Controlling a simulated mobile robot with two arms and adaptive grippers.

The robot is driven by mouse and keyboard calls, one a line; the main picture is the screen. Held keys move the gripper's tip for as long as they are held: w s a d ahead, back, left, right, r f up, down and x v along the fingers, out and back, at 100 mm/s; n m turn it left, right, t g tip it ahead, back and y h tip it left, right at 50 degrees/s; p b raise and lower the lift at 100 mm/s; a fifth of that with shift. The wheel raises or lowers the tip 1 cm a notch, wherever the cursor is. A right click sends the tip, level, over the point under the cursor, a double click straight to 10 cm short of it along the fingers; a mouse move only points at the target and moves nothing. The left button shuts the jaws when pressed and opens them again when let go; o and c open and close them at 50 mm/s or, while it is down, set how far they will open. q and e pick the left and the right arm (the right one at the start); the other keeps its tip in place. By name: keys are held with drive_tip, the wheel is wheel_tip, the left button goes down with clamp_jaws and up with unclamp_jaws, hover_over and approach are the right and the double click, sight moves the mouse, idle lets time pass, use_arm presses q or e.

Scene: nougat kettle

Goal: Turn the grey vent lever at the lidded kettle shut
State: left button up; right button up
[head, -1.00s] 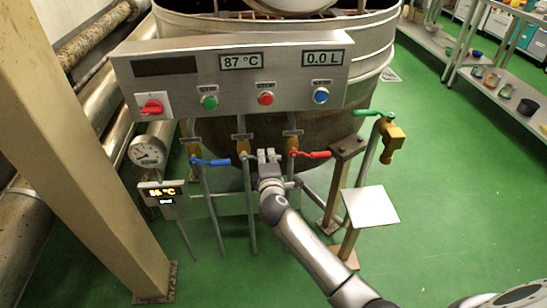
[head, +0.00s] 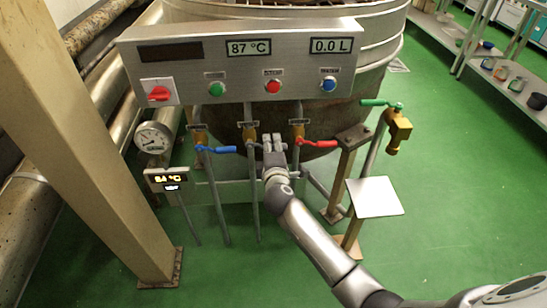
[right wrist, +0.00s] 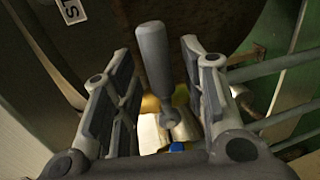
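The grey vent lever (right wrist: 154,60) shows in the right wrist view as a rounded handle standing between the two fingers of my right gripper (right wrist: 160,95). The fingers are open, with a gap visible on each side of the lever. In the head view, my right gripper (head: 273,142) is at the middle valve (head: 250,134), between the blue and red levers, and hides most of the grey lever. The kettle (head: 385,55) stands behind the control panel (head: 210,75). My left gripper is not in view.
A blue lever (head: 220,149) is left of my gripper and a red lever (head: 318,144) close on its right. A green-handled brass tap (head: 398,130) and a small square plate (head: 374,197) stand further right. A thick beige post (head: 95,150) is at left.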

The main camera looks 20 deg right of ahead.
drive_tip(key=v, duration=1.1)
drive_tip(key=shift+s, duration=0.2)
drive_tip(key=shift+r, duration=0.1)
